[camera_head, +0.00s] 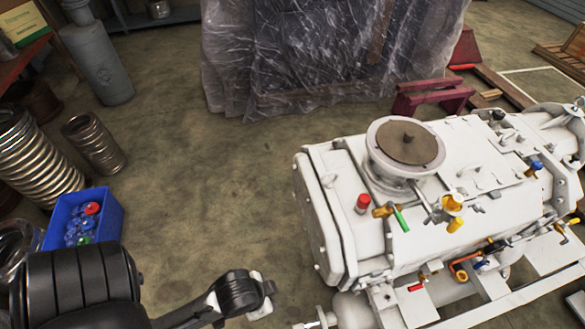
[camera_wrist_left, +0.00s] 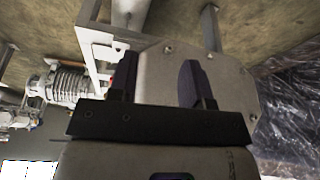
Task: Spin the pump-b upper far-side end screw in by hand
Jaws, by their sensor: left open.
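My left gripper (camera_wrist_left: 156,72) is open in the left wrist view, with its two dark fingers apart and nothing held between them. Beyond the fingers is a grey plate (camera_wrist_left: 222,85) with cut corners and several small screw heads. One screw head (camera_wrist_left: 167,48) shows between the fingers, beside the right one; I cannot tell whether it is the end screw of the task. In the head view a white pump (camera_head: 335,215) stands at the right, and my left arm comes in low on the left. Its fingers cannot be made out there. My right gripper is not in view.
A blue bin (camera_head: 56,215) with coloured caps stands at the left, near coiled metal hoses (camera_head: 35,160). A plastic-wrapped load (camera_head: 290,65) stands at the back. A white frame (camera_wrist_left: 95,45) is left of the plate in the wrist view. The floor in the middle is clear.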

